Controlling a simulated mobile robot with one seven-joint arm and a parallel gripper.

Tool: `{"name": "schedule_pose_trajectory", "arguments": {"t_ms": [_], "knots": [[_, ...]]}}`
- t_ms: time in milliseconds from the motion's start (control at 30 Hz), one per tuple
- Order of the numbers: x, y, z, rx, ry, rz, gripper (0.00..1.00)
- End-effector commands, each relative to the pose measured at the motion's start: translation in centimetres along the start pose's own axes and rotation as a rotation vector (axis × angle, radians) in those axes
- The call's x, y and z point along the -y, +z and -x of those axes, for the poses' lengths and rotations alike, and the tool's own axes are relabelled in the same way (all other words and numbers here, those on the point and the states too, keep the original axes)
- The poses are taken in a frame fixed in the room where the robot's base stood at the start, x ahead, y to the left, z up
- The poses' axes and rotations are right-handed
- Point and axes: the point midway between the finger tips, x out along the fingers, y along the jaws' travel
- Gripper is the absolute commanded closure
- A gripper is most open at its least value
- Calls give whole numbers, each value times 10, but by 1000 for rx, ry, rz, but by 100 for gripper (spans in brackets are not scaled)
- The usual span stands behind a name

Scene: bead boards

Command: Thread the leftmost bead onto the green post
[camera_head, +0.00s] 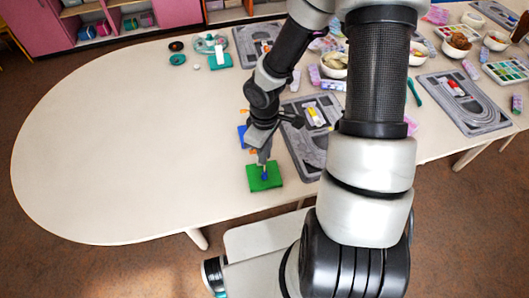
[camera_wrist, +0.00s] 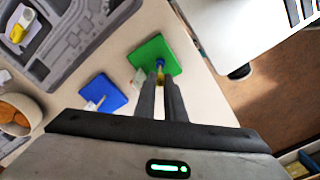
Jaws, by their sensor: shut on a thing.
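A green board (camera_head: 257,183) lies flat near the table's front edge; it also shows in the wrist view (camera_wrist: 150,50). A small blue bead (camera_head: 265,176) shows at the fingertips, by the post. The fingers hide much of it, and I cannot tell whether it is around the post or beside it. No post that is itself green can be made out.
A blue board (camera_wrist: 104,94) with a pale post lies beside the green board. Grey track trays (camera_head: 309,120) lie to the right. A teal board (camera_head: 220,61) lies at the back. The left part of the table (camera_head: 120,140) is clear.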

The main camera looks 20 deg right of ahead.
Motion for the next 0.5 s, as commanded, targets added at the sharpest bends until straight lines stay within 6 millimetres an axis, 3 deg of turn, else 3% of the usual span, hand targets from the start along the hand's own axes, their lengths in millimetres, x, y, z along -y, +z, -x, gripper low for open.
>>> {"name": "schedule_pose_trajectory", "arguments": {"t_ms": [500], "knots": [[0, 0, -8, 0, 0, 0, 100]]}}
